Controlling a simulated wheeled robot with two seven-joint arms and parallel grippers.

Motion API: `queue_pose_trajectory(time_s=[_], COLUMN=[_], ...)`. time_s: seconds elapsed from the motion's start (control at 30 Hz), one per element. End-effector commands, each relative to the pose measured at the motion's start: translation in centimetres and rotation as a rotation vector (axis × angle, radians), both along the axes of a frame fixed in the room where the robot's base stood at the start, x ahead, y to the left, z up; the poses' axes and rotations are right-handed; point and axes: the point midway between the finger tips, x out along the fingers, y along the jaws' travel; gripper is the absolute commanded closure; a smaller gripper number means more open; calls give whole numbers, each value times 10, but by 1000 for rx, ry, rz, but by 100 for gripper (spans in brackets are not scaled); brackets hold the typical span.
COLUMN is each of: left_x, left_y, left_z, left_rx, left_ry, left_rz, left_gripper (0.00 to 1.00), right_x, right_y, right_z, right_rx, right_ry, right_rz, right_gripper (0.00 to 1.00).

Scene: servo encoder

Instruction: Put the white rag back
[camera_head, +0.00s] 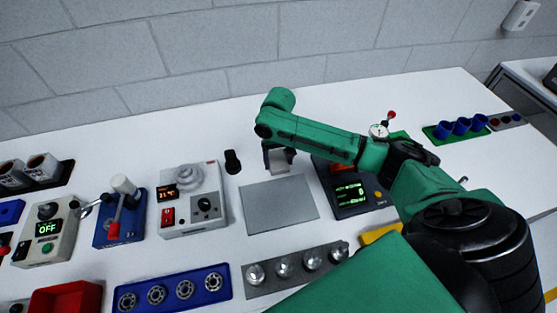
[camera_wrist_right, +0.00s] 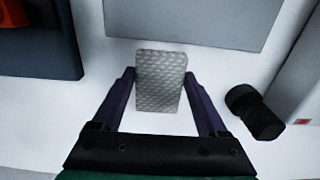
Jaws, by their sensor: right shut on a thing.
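The white rag (camera_wrist_right: 161,80) shows in the right wrist view as a pale grey-white textured block between the two fingers. It also shows in the head view (camera_head: 281,161), just behind the grey plate. My right gripper (camera_wrist_right: 158,88) is shut on the rag; in the head view (camera_head: 277,158) it points down at the back edge of the plate. I cannot tell whether the rag touches the table. My left gripper is not in view.
A flat grey plate (camera_head: 279,206) lies in front of the gripper. A small black knob-like piece (camera_head: 232,161) stands to its left. A black device with a green display (camera_head: 349,196) stands to its right, partly behind my arm. A white control box (camera_head: 190,207) stands further left.

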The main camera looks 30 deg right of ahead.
Motion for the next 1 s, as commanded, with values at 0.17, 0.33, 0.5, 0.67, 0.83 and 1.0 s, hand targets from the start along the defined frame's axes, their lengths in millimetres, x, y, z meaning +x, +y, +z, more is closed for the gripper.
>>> queue_pose_trajectory(time_s=[0.17,0.33,0.5,0.67,0.83,1.0], left_x=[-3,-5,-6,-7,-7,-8], left_y=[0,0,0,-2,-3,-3], left_z=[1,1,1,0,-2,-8], left_rx=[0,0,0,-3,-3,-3], left_ry=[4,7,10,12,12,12], left_rz=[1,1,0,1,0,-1], left_gripper=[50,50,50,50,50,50], right_x=[0,0,0,0,1,2], right_y=[0,0,0,0,0,0], right_z=[-9,-10,-11,-11,7,52], right_rx=[0,1,1,0,1,0], right_ry=[-2,-1,-1,-2,-4,-8], right_rz=[0,0,0,0,1,1], right_gripper=[68,68,0,0,0,0])
